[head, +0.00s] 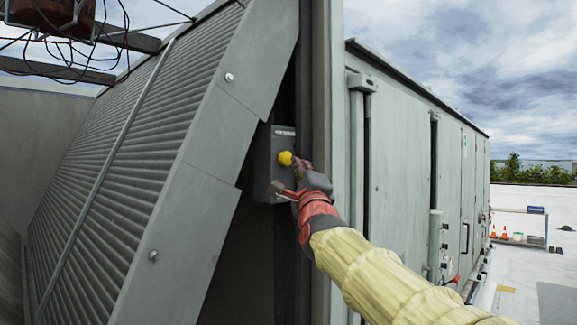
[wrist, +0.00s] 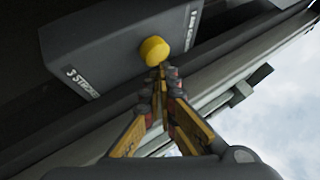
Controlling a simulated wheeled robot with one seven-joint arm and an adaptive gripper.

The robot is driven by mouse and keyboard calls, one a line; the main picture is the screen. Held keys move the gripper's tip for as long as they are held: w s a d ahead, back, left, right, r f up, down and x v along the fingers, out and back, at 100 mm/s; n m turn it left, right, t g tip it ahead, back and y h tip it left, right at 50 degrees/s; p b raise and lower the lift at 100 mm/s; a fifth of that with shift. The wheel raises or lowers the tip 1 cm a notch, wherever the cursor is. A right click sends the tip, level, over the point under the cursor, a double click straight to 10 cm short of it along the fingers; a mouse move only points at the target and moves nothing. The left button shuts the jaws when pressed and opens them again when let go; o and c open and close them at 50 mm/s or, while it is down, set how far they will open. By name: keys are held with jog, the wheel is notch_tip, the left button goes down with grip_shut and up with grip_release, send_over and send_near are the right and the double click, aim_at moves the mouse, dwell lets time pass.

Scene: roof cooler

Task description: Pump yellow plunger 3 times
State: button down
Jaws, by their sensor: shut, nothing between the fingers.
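The yellow plunger (head: 285,158) sticks out of the front of a grey box (head: 263,172) mounted in a dark gap of the cooler unit. In the wrist view the plunger (wrist: 155,50) is a round yellow knob on the box (wrist: 110,50), which carries white lettering including "3 STROKES". My gripper (head: 297,162) is shut and empty. In the wrist view its fingertips (wrist: 160,70) are together just below the knob, touching or very close to it; I cannot tell which. How far the plunger is pressed in is unclear.
A slanted louvred panel (head: 110,160) with a grey edge frame stands left of the box. A grey post (head: 327,90) and cabinet doors (head: 400,150) stand to the right. A low bench (head: 520,225) and orange cones (head: 493,231) are farther off on the white roof.

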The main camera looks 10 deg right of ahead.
jog(key=s+d+b, duration=0.1)
jog(key=s+b, duration=0.1)
jog(key=s+d+b, duration=0.1)
jog(key=b, duration=0.1)
jog(key=shift+s+d, duration=0.35)
jog(key=shift+s, duration=0.05)
dwell(1.7)
